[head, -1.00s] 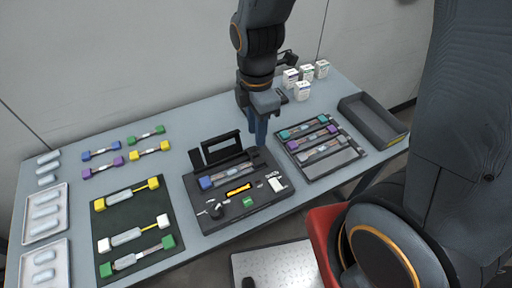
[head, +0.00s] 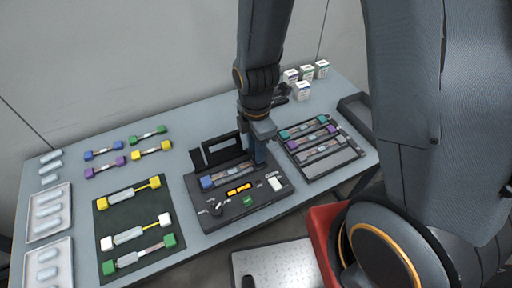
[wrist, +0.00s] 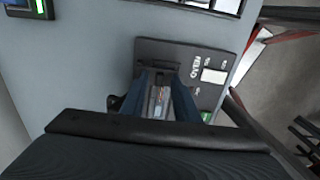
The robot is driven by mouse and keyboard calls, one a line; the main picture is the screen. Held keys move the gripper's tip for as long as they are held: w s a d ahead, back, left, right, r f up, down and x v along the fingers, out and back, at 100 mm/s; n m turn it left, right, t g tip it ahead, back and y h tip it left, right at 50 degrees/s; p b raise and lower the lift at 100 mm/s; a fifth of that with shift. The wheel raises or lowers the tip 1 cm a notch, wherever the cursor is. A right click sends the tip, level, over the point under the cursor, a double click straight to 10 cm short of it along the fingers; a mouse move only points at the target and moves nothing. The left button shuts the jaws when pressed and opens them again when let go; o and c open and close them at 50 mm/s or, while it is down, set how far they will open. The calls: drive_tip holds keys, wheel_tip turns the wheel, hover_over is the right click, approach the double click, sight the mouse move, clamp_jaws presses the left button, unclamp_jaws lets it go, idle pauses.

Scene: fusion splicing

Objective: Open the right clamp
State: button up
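The fusion splicer (head: 222,216) is a black box on the table with its lid (head: 222,149) standing open at the back. A blue-ended piece (head: 208,182) lies in the splicer's groove. My gripper (head: 260,153) points down over the splicer's right end. In the wrist view, the two blue fingers of my gripper (wrist: 162,98) are apart, on either side of the groove at the splicer's right end. The right clamp lies around there, but I cannot make it out clearly. I cannot tell whether the fingers touch it.
A black tray (head: 343,166) with several coloured-ended pieces stands right of the splicer. A dark green mat (head: 107,217) with more pieces lies to the left. White boxes (head: 303,92) stand at the back right. White trays (head: 66,232) sit at the left edge.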

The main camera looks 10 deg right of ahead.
clamp_jaws()
